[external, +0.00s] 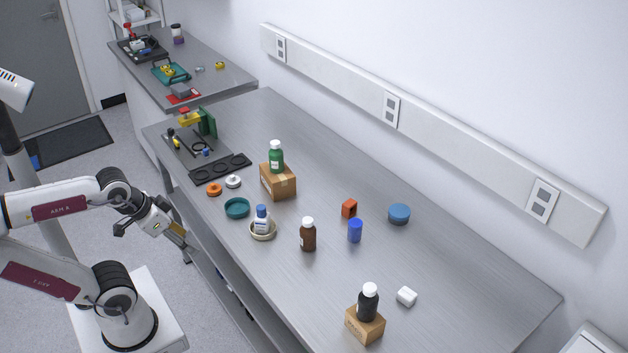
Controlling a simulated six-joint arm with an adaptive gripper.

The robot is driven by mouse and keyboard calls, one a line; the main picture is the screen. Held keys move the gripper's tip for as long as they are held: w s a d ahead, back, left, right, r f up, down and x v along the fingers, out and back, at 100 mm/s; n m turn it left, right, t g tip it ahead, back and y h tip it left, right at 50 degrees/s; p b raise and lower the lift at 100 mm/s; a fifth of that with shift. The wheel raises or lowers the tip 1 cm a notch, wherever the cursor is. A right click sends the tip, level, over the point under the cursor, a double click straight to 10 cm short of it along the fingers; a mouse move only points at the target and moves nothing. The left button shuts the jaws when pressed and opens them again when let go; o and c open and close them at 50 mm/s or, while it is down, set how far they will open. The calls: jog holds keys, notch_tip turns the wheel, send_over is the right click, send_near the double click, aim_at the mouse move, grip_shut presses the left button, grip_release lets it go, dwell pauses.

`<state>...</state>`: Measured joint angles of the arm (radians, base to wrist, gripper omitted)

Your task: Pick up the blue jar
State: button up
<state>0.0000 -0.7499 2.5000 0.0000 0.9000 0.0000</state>
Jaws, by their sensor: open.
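A squat round blue jar (399,214) stands on the grey metal bench toward the wall, right of centre. A taller, narrow blue cylinder (355,230) stands upright to its lower left; I cannot tell for certain which of the two the task calls the jar. My gripper (184,243) is off the near left edge of the bench, well apart from both. It is open, and I see nothing in it. Its fingers are small and partly hard to make out here.
Between lie a teal dish (237,208), a blue-and-white bottle (261,220) in a cream dish, a brown bottle (308,235) and an orange block (349,208). Boxes carry a green bottle (276,158) and a black bottle (368,303).

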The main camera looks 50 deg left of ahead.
jog(key=n+t, duration=0.2)
jog(key=t, duration=0.4)
send_over(351, 230)
jog(key=s+d, duration=0.2)
jog(key=s, duration=0.8)
notch_tip(351, 230, down, 4)
jog(key=w+f+y, duration=0.1)
jog(key=f, duration=0.1)
jog(key=w+f+y, duration=0.1)
jog(key=w+f, duration=0.1)
jog(key=f, duration=0.1)
jog(key=w+f+n+t+y, duration=0.1)
jog(key=w+f, duration=0.1)
jog(key=f, duration=0.1)
jog(key=shift+a, duration=0.1)
jog(key=shift+w+a+f+y, duration=0.1)
jog(key=shift+a+f+y, duration=0.1)
jog(key=shift+f, duration=0.2)
jog(key=shift+a+f+y, duration=0.1)
jog(key=shift+f+y, duration=0.1)
jog(key=shift+f, duration=0.15)
jog(key=shift+w, duration=0.1)
jog(key=shift+x, duration=1.15)
